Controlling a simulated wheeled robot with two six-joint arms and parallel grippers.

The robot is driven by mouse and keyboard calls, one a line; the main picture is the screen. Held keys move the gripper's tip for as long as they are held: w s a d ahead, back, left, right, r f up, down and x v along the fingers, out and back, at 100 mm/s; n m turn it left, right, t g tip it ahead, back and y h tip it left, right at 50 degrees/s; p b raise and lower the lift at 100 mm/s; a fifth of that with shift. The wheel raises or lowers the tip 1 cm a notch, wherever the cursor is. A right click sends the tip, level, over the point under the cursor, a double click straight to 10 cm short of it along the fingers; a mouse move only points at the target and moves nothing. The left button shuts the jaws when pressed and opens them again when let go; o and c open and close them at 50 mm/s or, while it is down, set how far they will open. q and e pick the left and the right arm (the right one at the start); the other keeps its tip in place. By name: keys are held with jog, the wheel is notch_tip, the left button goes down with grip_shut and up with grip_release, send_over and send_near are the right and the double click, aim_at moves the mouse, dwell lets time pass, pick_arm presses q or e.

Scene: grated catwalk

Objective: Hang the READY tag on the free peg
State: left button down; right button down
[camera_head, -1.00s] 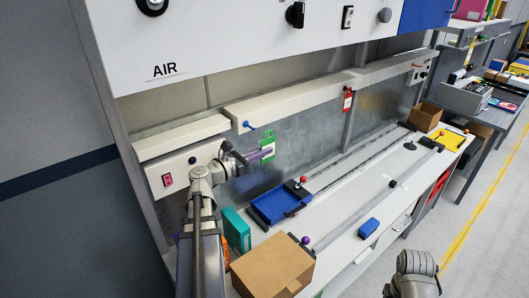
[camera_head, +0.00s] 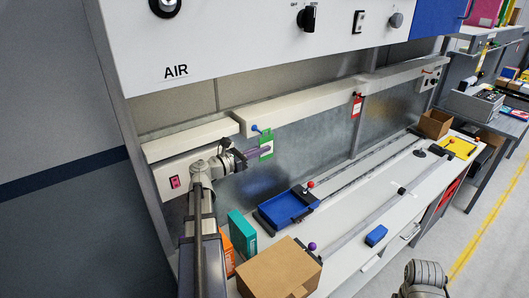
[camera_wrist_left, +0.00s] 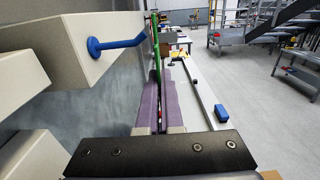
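The green tag (camera_head: 266,146) is held upright at the tips of the purple fingers of my left gripper (camera_head: 257,152). In the left wrist view the tag (camera_wrist_left: 156,45) is seen nearly edge-on between the fingers (camera_wrist_left: 160,105). The blue peg (camera_head: 256,128) sticks out of the pale rail and carries no tag. In the left wrist view the peg (camera_wrist_left: 115,42) has a bent-up tip just left of the tag; I cannot tell whether they touch. The tag's lettering is unreadable. A red tag (camera_head: 357,106) hangs on the rail further right.
The pale rail (camera_head: 305,105) runs along the back panel. Below stand a blue tray (camera_head: 285,208), a cardboard box (camera_head: 277,270), a teal box (camera_head: 242,233) and a blue block (camera_head: 376,235). A red peg (camera_head: 428,71) shows at the far right.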

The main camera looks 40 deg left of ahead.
pick_arm(q)
jog(key=a, duration=0.2)
jog(key=w+a+f+b, duration=0.1)
jog(key=a, duration=0.1)
dwell(0.5)
dwell(0.5)
jog(key=c, duration=1)
grip_release()
jog(key=v, duration=0.7)
jog(key=shift+s+a, duration=0.2)
jog(key=shift+s, duration=0.15)
